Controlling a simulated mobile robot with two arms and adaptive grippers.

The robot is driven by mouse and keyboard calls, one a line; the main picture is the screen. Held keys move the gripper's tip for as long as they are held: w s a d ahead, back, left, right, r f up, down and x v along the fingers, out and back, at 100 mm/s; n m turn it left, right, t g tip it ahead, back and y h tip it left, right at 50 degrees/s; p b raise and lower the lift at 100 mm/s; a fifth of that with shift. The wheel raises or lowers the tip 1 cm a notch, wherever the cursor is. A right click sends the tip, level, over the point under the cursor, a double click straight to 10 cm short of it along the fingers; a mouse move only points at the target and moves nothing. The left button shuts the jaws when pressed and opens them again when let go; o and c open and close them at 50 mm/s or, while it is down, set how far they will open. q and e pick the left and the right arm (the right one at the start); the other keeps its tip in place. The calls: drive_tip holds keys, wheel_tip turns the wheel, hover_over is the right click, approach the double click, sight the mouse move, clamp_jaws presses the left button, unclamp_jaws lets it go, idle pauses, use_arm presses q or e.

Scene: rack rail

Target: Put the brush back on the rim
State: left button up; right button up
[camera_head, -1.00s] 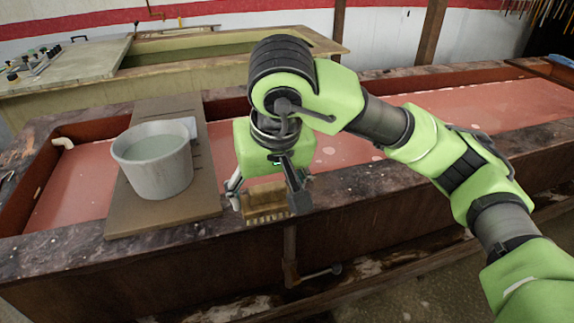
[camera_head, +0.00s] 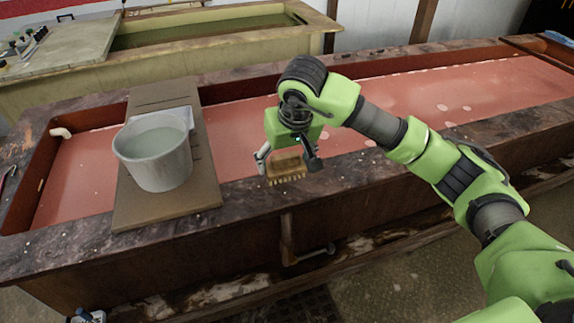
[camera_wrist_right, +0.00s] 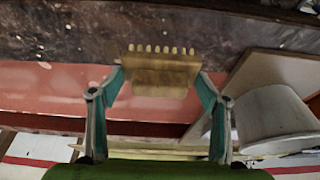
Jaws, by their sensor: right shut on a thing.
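The brush (camera_head: 287,168), a tan block with a row of pale bristles along its lower edge, is held in my right gripper (camera_head: 287,162). In the right wrist view the brush (camera_wrist_right: 160,72) sits between the two fingertips, bristles facing the dark marbled rim. The front rim (camera_head: 345,178) of the trough runs under the gripper. The brush hangs by the rim's inner edge, bristles down; whether it touches the rim I cannot tell. A small piece at the bottom left edge may belong to my left gripper; its jaws do not show clearly.
A grey bucket (camera_head: 156,160) of liquid stands on a brown board (camera_head: 205,150) across the trough, left of the gripper. Pinkish-red liquid (camera_head: 440,95) fills the trough. The front rim right of the gripper is clear. A second basin (camera_head: 200,38) stands behind.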

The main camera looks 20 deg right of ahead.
sight(287, 166)
drive_tip(key=shift+w+d+f, duration=0.3)
drive_tip(key=shift+w+f, duration=0.05)
drive_tip(key=shift+f, duration=0.15)
wheel_tip(287, 166, down, 2)
drive_tip(key=shift+d+f+p, duration=0.1)
drive_tip(key=shift+p, duration=0.7)
drive_tip(key=shift+w+f, duration=0.15)
drive_tip(key=shift+f, duration=0.4)
drive_tip(key=shift+f, duration=0.2)
drive_tip(key=o, duration=1.2)
drive_tip(key=shift+r, duration=0.1)
